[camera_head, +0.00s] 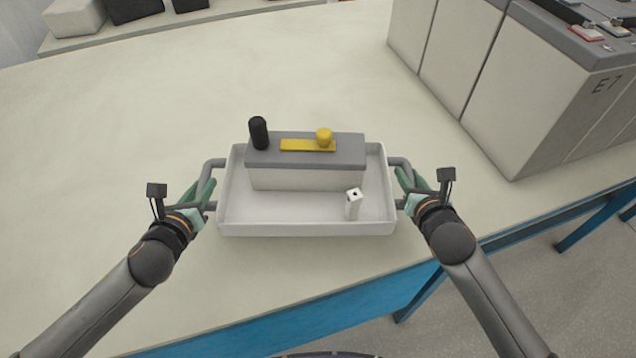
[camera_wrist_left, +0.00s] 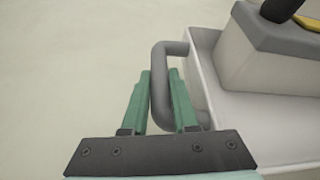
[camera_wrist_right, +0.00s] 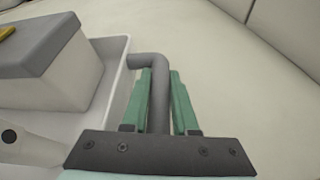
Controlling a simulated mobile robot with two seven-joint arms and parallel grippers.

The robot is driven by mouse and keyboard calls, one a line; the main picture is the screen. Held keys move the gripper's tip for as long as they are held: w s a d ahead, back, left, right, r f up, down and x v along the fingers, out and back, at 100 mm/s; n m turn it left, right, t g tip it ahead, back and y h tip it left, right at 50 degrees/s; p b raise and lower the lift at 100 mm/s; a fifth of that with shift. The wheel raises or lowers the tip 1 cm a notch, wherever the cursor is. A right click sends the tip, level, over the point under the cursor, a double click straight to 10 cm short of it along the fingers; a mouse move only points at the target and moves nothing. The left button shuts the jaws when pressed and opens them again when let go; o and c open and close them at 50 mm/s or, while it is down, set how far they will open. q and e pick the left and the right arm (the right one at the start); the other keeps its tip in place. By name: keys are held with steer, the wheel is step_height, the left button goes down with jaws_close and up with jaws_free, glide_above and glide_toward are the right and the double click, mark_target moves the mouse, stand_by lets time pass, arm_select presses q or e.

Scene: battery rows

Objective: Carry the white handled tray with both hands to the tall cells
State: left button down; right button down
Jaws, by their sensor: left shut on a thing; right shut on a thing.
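The white tray (camera_head: 300,228) has a grey handle at each end and is over the cream table; I cannot tell whether it touches the tabletop. In it are a grey-topped white box (camera_head: 305,178) with a black knob, a yellow strip and a yellow knob, and a small white block (camera_head: 353,204) with a dark hole. My left gripper (camera_head: 207,190) is shut on the left handle (camera_wrist_left: 160,85), with green fingers on both sides of the bar. My right gripper (camera_head: 408,182) is shut on the right handle (camera_wrist_right: 157,90). The tall cells (camera_head: 545,85), marked E7, stand at the upper right.
The cream table (camera_head: 150,110) is clear to the left of and behind the tray. Its blue front edge (camera_head: 385,300) runs close in front of the tray. Dark and pale blocks (camera_head: 130,10) stand on a ledge at the upper left.

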arm_select(q)
steer(key=shift+w+d+r, duration=0.1)
steer(key=shift+w+d, duration=0.05)
steer(key=shift+d, duration=0.1)
arm_select(e)
steer(key=shift+d+r, duration=0.1)
steer(key=shift+d, duration=0.3)
